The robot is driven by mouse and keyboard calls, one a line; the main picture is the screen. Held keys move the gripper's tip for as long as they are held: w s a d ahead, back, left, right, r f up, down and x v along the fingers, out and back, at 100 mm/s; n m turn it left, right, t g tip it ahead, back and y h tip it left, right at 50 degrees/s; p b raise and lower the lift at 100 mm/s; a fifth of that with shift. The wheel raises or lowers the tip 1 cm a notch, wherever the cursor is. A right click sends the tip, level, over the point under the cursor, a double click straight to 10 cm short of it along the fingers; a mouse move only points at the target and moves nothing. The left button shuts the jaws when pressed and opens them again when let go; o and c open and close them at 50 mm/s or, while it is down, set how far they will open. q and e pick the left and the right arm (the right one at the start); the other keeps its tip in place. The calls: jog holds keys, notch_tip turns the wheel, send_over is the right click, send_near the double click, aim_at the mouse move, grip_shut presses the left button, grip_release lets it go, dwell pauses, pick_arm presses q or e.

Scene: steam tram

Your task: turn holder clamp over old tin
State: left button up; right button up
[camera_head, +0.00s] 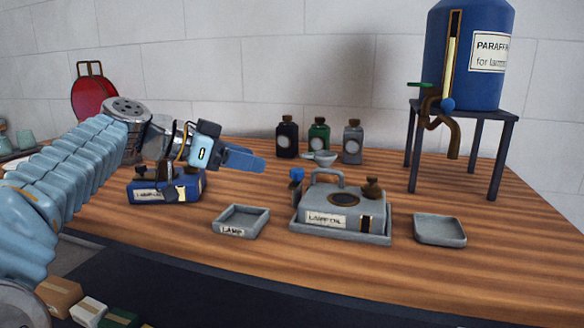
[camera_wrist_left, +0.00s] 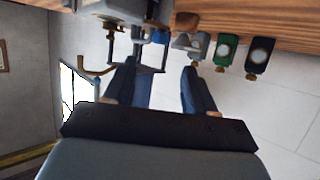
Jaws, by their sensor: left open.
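A grey tin (camera_head: 345,204) labelled as lamp oil, with a top handle and a brown cap, stands in a shallow grey tray (camera_head: 342,235). I take it for the old tin. A small blue piece on a post (camera_head: 296,174), perhaps the holder clamp, stands at the tin's left rear corner. My left gripper (camera_head: 256,160) is open and empty, above the table to the left of that piece, its fingers pointing right. In the left wrist view the scene is upside down; its two fingers (camera_wrist_left: 164,78) are spread with nothing between them. My right gripper is out of view.
A blue tin (camera_head: 185,188) stands partly behind my left arm. Small grey trays (camera_head: 257,223) (camera_head: 440,231) flank the old tin. Several bottles (camera_head: 319,138) and a small funnel-like dish (camera_head: 321,157) stand behind. A blue paraffin tank (camera_head: 460,85) is on a stand at right.

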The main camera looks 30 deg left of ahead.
aim_at(292, 170)
pick_arm(q)
jog(key=p+x, duration=0.1)
jog(key=x, duration=0.9)
jog(key=shift+f, duration=0.1)
grip_shut()
